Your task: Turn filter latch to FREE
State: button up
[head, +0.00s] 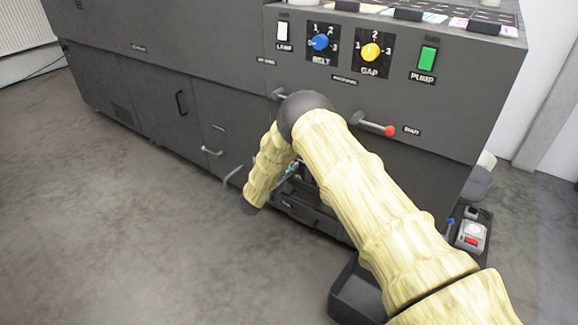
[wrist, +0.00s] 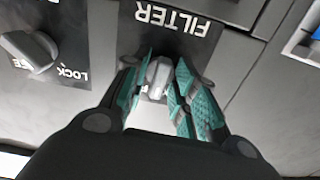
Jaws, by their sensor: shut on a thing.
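The filter latch (wrist: 158,77) is a small grey knob on a black plate with an upside-down FILTER label (wrist: 172,17) in the wrist view. My gripper (wrist: 160,82) has its teal ribbed fingers on either side of the knob and is shut on it. The latch's position marks are hidden behind the fingers, so I cannot tell its setting. In the head view my arm covers the latch, and only a bit of teal of my gripper (head: 288,172) shows beside the machine's lower front.
Another grey knob (wrist: 32,50) with a LOCK mark sits at left in the wrist view. The dark machine (head: 130,60) carries a red-tipped lever (head: 378,126) and dials above my arm. A black bin (head: 352,292) stands on the floor by my arm. The floor at left is clear.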

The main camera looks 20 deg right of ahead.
jog(key=shift+m+p, duration=1.1)
jog(key=shift+m, duration=2.9)
jog(key=o, duration=0.7)
jog(key=v, duration=1.2)
jog(key=shift+s+f, duration=0.1)
